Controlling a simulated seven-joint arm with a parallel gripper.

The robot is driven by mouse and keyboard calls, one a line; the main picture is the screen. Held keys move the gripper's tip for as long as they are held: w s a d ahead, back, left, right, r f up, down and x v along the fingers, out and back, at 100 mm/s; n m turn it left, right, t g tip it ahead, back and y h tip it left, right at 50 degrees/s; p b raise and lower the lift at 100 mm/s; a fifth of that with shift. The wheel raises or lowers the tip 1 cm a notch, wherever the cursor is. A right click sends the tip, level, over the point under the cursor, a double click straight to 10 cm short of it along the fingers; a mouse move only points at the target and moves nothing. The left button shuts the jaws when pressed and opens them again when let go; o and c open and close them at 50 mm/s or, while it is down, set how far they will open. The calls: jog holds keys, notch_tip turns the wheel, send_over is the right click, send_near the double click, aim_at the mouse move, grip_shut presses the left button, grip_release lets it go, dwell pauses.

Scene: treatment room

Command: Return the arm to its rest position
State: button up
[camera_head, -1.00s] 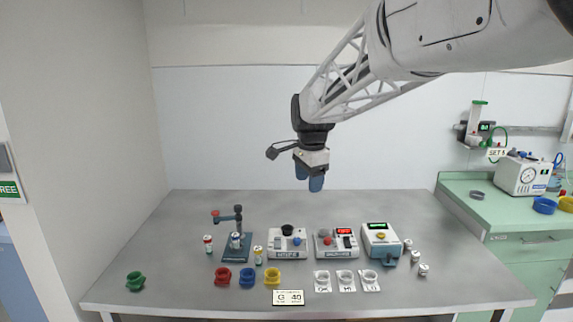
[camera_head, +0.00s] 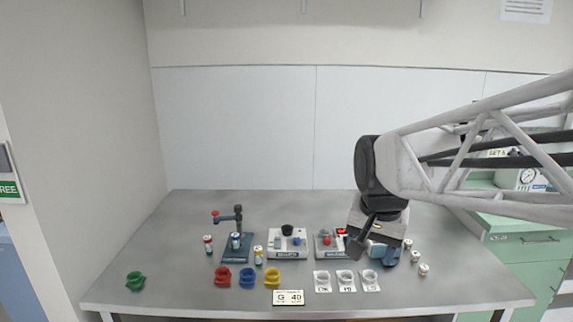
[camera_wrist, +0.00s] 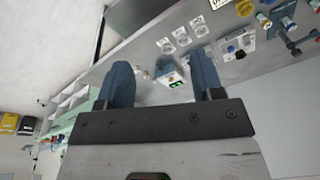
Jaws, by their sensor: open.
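My gripper (camera_wrist: 162,80) is open and empty in the wrist view, with two blue fingers apart and the table beyond them. In the head view my wrist and arm reach in from the right, above the right part of the table (camera_head: 180,290). The wrist covers part of the device with the blue front (camera_head: 391,257) and part of the device with the red display (camera_head: 326,246). No object is held.
A blue stand (camera_head: 238,250) with a lever and a white device (camera_head: 287,244) stand to the left. Green (camera_head: 135,281), red (camera_head: 223,278), blue (camera_head: 248,278) and yellow (camera_head: 272,277) cups are along the front. Small vials (camera_head: 423,270) stand right. The left table area is mostly bare.

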jog(key=s+d+f+n, duration=0.1)
jog(key=s+f+n, duration=0.1)
jog(key=s, duration=0.5)
jog(key=s+d+f+n, duration=0.2)
jog(key=s+f, duration=0.2)
jog(key=s, duration=0.3)
jog(key=shift+s+f+n, duration=0.2)
jog(key=shift+f+n, duration=0.1)
jog(key=shift+f, duration=0.05)
